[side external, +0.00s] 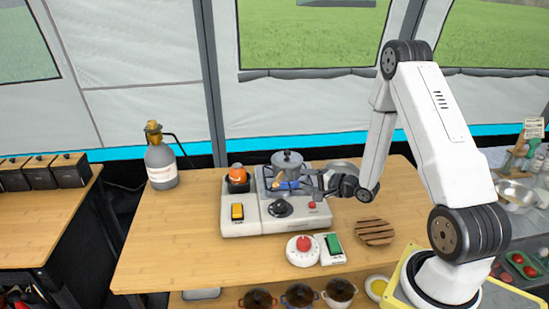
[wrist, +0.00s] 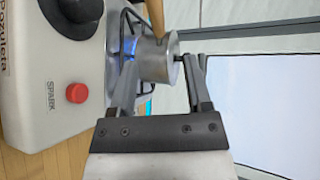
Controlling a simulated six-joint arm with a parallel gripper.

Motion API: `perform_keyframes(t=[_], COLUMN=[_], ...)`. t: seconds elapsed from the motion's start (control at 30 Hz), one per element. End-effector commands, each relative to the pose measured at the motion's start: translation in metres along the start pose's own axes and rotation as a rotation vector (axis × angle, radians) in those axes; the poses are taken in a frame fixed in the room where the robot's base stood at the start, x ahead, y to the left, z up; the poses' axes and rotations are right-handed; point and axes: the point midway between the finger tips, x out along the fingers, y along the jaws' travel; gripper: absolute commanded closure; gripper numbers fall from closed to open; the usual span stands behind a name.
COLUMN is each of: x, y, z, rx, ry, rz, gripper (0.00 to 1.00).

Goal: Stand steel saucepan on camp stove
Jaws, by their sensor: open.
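The steel saucepan (side external: 287,160), with a lid and knob, sits over the burner of the white camp stove (side external: 240,223). It looks upright in the side view. In the wrist view the saucepan (wrist: 156,60) lies beside a dark pan support and a blue flame, with its wooden handle (wrist: 155,14) running out of the top edge. My gripper (side external: 306,184) is at the pan's right side, low over the stove. In the wrist view my gripper (wrist: 158,72) is open, its fingers on either side of the pan; whether they touch it I cannot tell.
A grey bottle (side external: 161,165) stands further left. A red-knobbed timer (side external: 303,250), a green-switched box (side external: 333,248) and a striped wooden trivet (side external: 374,231) lie in front.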

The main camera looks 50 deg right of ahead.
Motion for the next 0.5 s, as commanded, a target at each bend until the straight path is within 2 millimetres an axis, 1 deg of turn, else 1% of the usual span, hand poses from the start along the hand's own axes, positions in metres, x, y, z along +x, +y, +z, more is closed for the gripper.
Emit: perform_keyframes(t=[0.17,0.27,0.37,0.5], x=[0.001,0.003,0.006,0.012], y=[-0.001,-0.002,-0.004,-0.01], z=[0.001,0.004,0.008,0.02], rx=[-0.01,-0.046,-0.115,-0.272], ry=[0.001,0.003,0.01,0.018], rz=[0.006,0.026,0.069,0.165], gripper=[0.37,0.37,0.37,0.37])
